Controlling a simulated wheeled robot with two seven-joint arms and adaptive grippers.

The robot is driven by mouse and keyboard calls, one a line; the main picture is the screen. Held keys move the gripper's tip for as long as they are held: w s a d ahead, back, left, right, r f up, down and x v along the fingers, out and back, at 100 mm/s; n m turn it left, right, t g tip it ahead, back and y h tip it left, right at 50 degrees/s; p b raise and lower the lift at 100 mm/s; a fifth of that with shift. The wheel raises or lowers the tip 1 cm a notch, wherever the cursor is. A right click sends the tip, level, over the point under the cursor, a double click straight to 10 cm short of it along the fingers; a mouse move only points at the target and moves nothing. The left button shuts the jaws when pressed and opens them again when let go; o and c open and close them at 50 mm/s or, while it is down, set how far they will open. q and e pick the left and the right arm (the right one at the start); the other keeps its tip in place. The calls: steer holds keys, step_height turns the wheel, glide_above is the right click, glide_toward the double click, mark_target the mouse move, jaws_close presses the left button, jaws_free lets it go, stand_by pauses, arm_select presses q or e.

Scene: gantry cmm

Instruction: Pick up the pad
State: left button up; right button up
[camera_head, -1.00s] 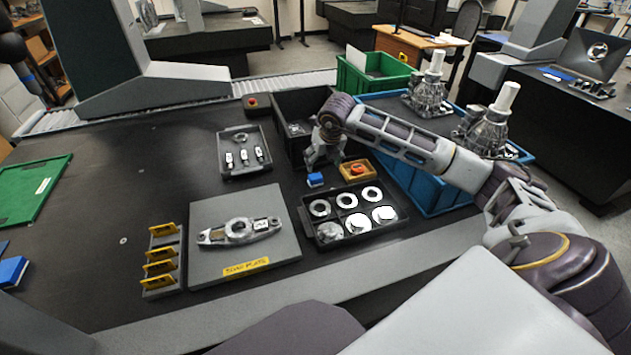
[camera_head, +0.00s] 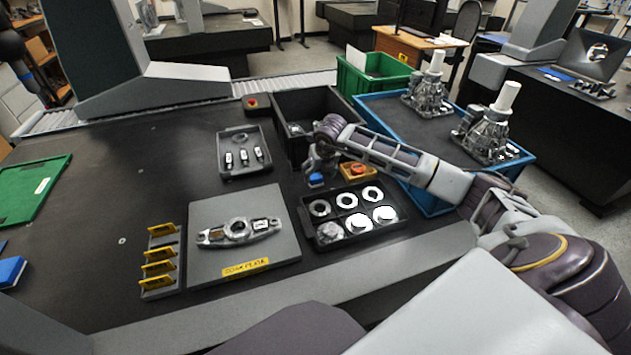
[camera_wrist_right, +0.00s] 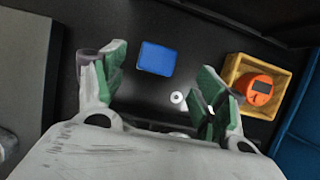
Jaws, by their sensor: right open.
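The pad, a small blue block (camera_head: 316,180), lies on the dark table between the parts tray and the black bin. In the right wrist view the blue pad (camera_wrist_right: 157,58) lies flat, ahead of the fingertips and roughly centred between them. My right gripper (camera_head: 318,163) is above and just behind the pad in the head view, fingers pointing down. In the right wrist view my right gripper (camera_wrist_right: 161,65) is open, with green-lined fingers and nothing between them. My left gripper is not in view.
A yellow tray (camera_head: 345,178) with an orange device (camera_head: 358,169) stands right of the pad. A black bin (camera_head: 285,107) stands behind, a ring tray (camera_head: 308,222) in front, a blue crate (camera_head: 425,200) at right. Another blue block (camera_head: 12,271) lies far left.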

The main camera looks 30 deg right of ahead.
mark_target(316, 176)
steer(key=shift+f, duration=0.1)
steer(key=shift+x, duration=0.9)
steer(key=shift+w+a+f, duration=0.15)
steer(key=shift+w+f, duration=0.5)
steer(key=shift+f, duration=0.05)
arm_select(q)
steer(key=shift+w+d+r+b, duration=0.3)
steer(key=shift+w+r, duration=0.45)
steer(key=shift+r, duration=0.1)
arm_select(e)
steer(key=shift+w+f, duration=0.3)
steer(key=shift+f, duration=0.35)
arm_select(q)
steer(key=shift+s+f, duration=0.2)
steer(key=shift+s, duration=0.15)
arm_select(e)
steer(key=c, duration=1.1)
